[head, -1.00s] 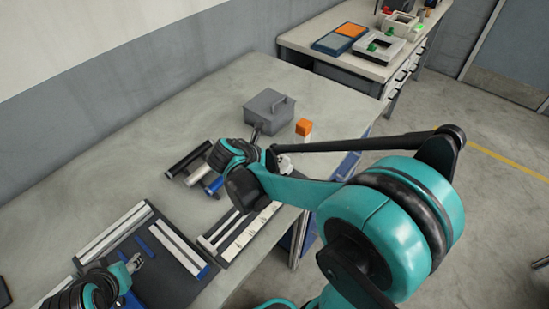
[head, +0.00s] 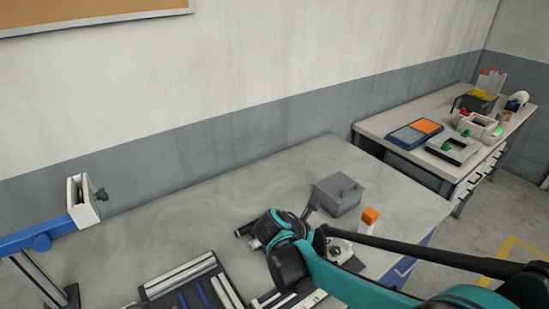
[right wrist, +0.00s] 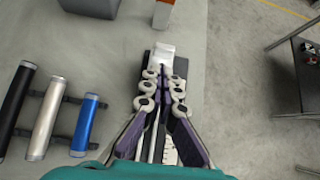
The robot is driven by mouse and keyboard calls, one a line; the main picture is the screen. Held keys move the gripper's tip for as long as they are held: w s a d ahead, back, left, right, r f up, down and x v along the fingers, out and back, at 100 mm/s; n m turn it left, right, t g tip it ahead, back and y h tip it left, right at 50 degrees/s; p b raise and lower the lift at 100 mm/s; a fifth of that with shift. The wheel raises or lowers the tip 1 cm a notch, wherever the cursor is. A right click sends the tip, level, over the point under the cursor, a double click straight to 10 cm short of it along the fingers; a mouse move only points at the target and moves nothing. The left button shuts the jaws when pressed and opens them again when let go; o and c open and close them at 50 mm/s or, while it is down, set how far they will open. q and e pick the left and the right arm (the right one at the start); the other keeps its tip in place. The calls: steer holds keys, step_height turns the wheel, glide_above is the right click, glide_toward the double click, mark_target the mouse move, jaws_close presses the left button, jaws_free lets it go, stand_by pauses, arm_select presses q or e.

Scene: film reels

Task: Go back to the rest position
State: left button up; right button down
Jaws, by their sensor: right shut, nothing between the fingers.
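My right gripper (right wrist: 162,90) is shut and empty in the right wrist view, above the table. Its fingertips point toward a small white piece on a dark strip (right wrist: 163,52); I cannot tell whether they touch. In the head view my right wrist hides the fingers. To the left in the right wrist view, a black roll (right wrist: 17,100), a silver roll (right wrist: 45,118) and a blue roll (right wrist: 86,124) lie side by side on a dark rack. My left gripper is out of view.
A grey box (head: 338,194) and an orange-topped block (head: 369,217) stand beyond my right wrist. Dark trays with strips (head: 180,278) lie at the front. A blue stand (head: 35,243) is at the left. The table's back left (head: 190,215) is clear.

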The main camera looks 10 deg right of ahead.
steer(key=s+a+m+t+y, duration=0.1)
steer(key=s+a+m+y, duration=0.3)
steer(key=m, duration=0.7)
steer(key=s+a+m+t+y, duration=0.2)
steer(key=s+a+m+y, duration=0.2)
steer(key=s+m, duration=0.5)
steer(key=shift+a+r+m+t+y, duration=0.2)
steer(key=shift+m+t+y, duration=0.15)
steer(key=shift+m, duration=0.85)
